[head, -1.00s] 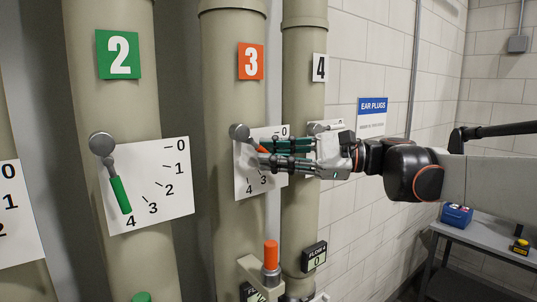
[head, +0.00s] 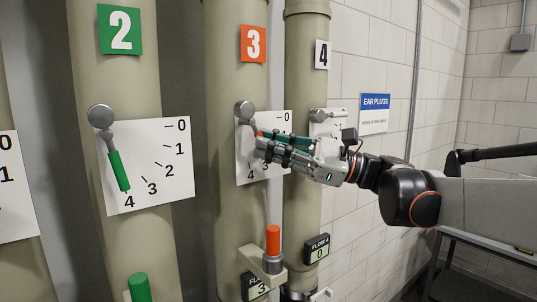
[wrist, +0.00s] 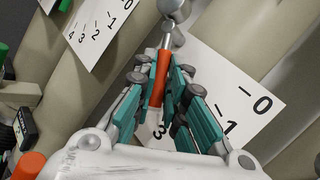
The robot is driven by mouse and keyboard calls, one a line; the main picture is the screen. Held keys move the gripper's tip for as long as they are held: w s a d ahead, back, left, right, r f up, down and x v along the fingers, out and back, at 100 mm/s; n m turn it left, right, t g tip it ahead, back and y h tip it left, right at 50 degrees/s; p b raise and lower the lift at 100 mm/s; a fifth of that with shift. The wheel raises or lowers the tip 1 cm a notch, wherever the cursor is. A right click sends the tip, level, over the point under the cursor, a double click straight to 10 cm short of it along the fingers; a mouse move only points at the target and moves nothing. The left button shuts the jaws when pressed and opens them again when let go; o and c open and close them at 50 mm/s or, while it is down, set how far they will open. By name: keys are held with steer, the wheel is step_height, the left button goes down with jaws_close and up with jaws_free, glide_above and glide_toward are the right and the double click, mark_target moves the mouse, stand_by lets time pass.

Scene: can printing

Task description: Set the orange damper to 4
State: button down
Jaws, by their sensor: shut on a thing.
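The orange damper handle (wrist: 161,75) hangs from a grey pivot knob (head: 244,110) on the pipe marked with an orange 3 (head: 253,43). Its white dial plate (head: 246,165) runs from 0 to 4. My gripper (head: 261,143) is shut on the orange handle from the right. In the wrist view, my gripper (wrist: 162,77) has its teal-padded fingers on both sides of the handle. The handle slants down and right, with its lower end close to the 3 mark. In the head view, the fingers hide most of the handle and the middle marks.
The green damper (head: 119,171) on pipe 2 points near 4. An orange-topped cylinder (head: 272,241) juts out below the orange dial. Pipe 4's plate (head: 325,121) is partly behind my gripper. A grey table (head: 480,250) stands right.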

steer(key=shift+s+a+f+m+t+y+b, duration=0.2)
steer(key=shift+a+m+t+y+b, duration=0.25)
steer(key=shift+m, duration=0.3)
steer(key=shift+s+a+f+m+t+y+b, duration=0.1)
steer(key=shift+s+f+m+t+y+b, duration=0.15)
steer(key=shift+m+t+b, duration=0.4)
steer(key=shift+s+a+f+m+t+y+b, duration=0.15)
steer(key=shift+a+m+t+y+b, duration=0.3)
steer(key=shift+m, duration=0.45)
steer(key=shift+d, duration=0.15)
steer(key=c, duration=1.9)
jaws_free()
steer(key=shift+d, duration=0.1)
steer(key=v, duration=1.1)
steer(key=shift+d+f, duration=0.2)
steer(key=shift+d, duration=0.1)
steer(key=shift+s, duration=0.15)
